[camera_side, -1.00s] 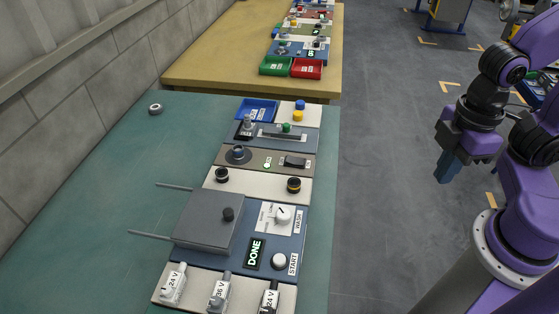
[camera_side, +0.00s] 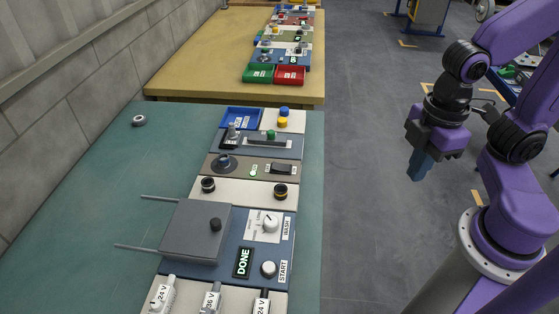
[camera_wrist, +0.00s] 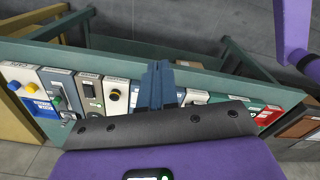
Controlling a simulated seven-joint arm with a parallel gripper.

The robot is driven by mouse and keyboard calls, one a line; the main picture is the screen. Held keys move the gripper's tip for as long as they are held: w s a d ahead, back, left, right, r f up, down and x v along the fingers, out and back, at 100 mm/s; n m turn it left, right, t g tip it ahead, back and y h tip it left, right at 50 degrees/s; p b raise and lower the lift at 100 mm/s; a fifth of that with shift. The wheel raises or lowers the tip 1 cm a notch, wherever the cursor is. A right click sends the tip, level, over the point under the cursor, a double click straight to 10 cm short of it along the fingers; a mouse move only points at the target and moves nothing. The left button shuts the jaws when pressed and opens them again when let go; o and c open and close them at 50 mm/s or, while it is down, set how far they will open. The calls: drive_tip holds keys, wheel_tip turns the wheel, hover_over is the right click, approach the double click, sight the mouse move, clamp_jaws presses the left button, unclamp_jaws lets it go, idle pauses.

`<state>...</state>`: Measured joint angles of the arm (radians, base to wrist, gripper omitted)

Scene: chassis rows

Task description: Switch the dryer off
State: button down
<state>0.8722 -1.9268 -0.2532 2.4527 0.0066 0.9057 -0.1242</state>
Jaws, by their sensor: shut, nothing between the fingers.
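I cannot read the word dryer on any panel. A brown panel (camera_side: 242,169) on the green bench carries a round dark knob (camera_side: 224,164), a small lit green mark (camera_side: 253,172) and a black rocker switch (camera_side: 281,169). The rocker also shows in the wrist view (camera_wrist: 88,91), left of my fingers; its position is too small to tell. My gripper (camera_side: 418,168) is shut and empty, fingers pointing down, over the floor to the right of the bench, well apart from every panel. The wrist view shows its closed fingers (camera_wrist: 157,84).
Nearer on the bench are a grey lidded box (camera_side: 195,232), a dial (camera_side: 270,223), a DONE display (camera_side: 243,262) and a white START button (camera_side: 268,269). A slider panel (camera_side: 262,143) and a blue tray (camera_side: 240,115) lie farther. A yellow table (camera_side: 190,75) stands behind.

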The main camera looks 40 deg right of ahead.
drive_tip(key=w+a+n, duration=0.4)
drive_tip(key=w, duration=0.5)
drive_tip(key=n+t, duration=0.1)
drive_tip(key=n, duration=0.9)
hover_over(276, 166)
drive_tip(key=s+d, duration=0.2)
drive_tip(key=shift+y, duration=0.4)
drive_tip(key=f, duration=0.5)
drive_tip(key=shift+w+a+f, duration=0.1)
drive_tip(key=shift+w+f, duration=0.1)
drive_tip(key=shift+f, duration=0.05)
drive_tip(key=f, duration=0.4)
drive_tip(key=a+f, duration=0.1)
drive_tip(key=f, duration=0.4)
drive_tip(key=w+f, duration=0.1)
drive_tip(key=f, duration=0.4)
drive_tip(key=shift+w+a, duration=0.1)
drive_tip(key=shift+a, duration=0.1)
